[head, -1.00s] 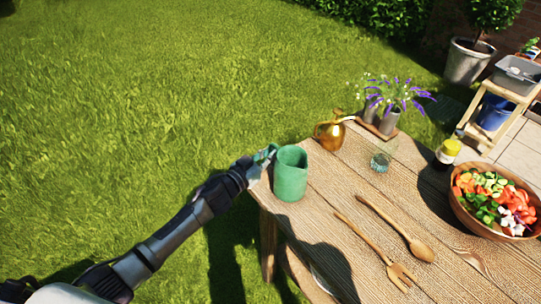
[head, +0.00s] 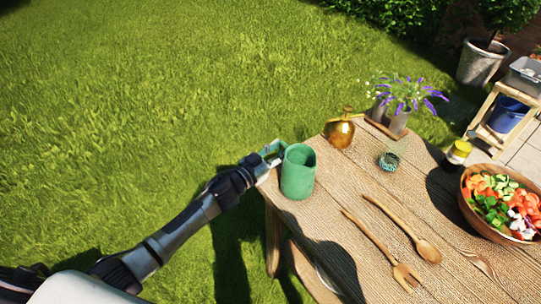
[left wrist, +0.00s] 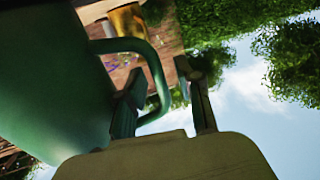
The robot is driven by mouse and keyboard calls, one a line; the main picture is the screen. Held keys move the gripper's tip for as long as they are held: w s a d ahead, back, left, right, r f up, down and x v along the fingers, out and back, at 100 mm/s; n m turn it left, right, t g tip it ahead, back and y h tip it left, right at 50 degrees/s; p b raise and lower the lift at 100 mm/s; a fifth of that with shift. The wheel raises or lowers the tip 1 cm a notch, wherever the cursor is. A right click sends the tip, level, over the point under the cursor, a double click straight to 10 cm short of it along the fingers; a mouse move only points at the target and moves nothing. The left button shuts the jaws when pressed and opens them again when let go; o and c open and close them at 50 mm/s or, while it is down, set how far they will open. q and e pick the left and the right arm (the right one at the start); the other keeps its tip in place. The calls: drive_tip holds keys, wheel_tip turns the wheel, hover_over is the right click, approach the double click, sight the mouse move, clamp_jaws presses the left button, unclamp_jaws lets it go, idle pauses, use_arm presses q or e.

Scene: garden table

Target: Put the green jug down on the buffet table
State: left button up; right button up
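The green jug (head: 298,172) stands upright on the wooden buffet table (head: 340,205), near its left edge in the head view. My left gripper (head: 271,152) is at the jug's handle, on the jug's left side. In the left wrist view the jug (left wrist: 45,85) fills the left side. There the two fingers of my left gripper (left wrist: 168,100) are spread, with the handle between them. One finger is inside the handle loop and the other is outside, with a gap to the handle. My right gripper is not in view.
A brass pot (head: 340,131), a glass (head: 388,161), and a tray with purple flowers (head: 408,93) stand behind the jug. Wooden servers (head: 405,228) lie in front to the right. A salad bowl (head: 475,220) and a yellow-capped jar (head: 457,153) are farther right. Grass lies left.

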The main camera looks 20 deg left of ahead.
use_arm(q)
drive_tip(key=b+v, duration=0.1)
drive_tip(key=v, duration=1.1)
drive_tip(key=shift+a, duration=0.1)
drive_tip(key=s+a+f+n+g+y, duration=0.1)
drive_tip(key=s+a+f+y, duration=0.15)
drive_tip(key=f, duration=0.75)
drive_tip(key=s+a+f+n+g+y, duration=0.1)
drive_tip(key=a+f+n+g+y, duration=0.15)
drive_tip(key=f, duration=0.75)
drive_tip(key=s+a+f+g+y, duration=0.25)
drive_tip(key=s+f, duration=0.65)
drive_tip(key=f, duration=0.5)
drive_tip(key=s+d+f+g, duration=0.2)
drive_tip(key=s+f, duration=0.3)
drive_tip(key=s, duration=0.6)
drive_tip(key=s+d+f+g, duration=0.1)
drive_tip(key=s+f+g, duration=0.3)
drive_tip(key=s, duration=0.6)
drive_tip(key=s+d+f+g, duration=0.2)
drive_tip(key=s+f+g, duration=0.1)
drive_tip(key=s+f, duration=0.5)
drive_tip(key=s+m, duration=0.1)
drive_tip(key=s, duration=0.2)
drive_tip(key=shift+s+d, duration=0.3)
drive_tip(key=shift+s, duration=0.05)
